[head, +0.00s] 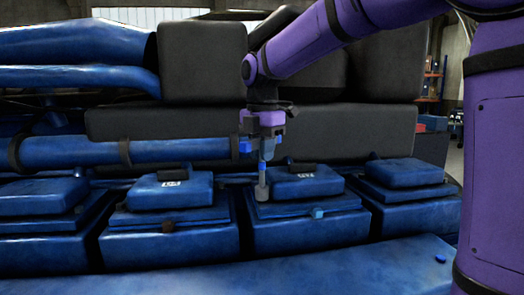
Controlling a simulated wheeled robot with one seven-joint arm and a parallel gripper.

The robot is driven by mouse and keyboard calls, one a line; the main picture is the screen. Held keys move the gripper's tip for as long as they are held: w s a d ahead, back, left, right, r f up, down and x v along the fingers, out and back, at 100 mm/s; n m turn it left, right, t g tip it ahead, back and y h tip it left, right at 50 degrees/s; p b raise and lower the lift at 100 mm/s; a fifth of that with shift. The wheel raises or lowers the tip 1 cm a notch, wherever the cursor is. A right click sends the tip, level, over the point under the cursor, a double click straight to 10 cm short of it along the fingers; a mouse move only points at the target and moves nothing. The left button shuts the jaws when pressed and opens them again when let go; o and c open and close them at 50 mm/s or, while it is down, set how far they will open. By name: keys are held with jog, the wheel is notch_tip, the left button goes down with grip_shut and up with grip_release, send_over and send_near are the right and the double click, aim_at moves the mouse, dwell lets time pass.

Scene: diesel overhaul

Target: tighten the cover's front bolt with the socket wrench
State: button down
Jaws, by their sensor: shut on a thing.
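My gripper (256,148) hangs straight down at the middle of the head view. It is shut on the upper part of the socket wrench (262,176), an upright grey tool with a blue band and a wider grey end at the bottom. The blue cover (335,186) with a black handle and a pale label lies just right of the wrench. The wrench's lower end overlaps the cover's left edge in the picture; I cannot tell whether they touch. A small light-blue bolt head (317,213) sits at the cover's front edge, right of and lower than the wrench.
A blue pipe (180,151) and dark grey blocks (375,130) rise behind. A blue ledge (290,268) runs along the front.

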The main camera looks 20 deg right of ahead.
jog(key=shift+r, duration=0.1)
dwell(0.4)
jog(key=shift+r, duration=1.65)
jog(key=shift+r, duration=3)
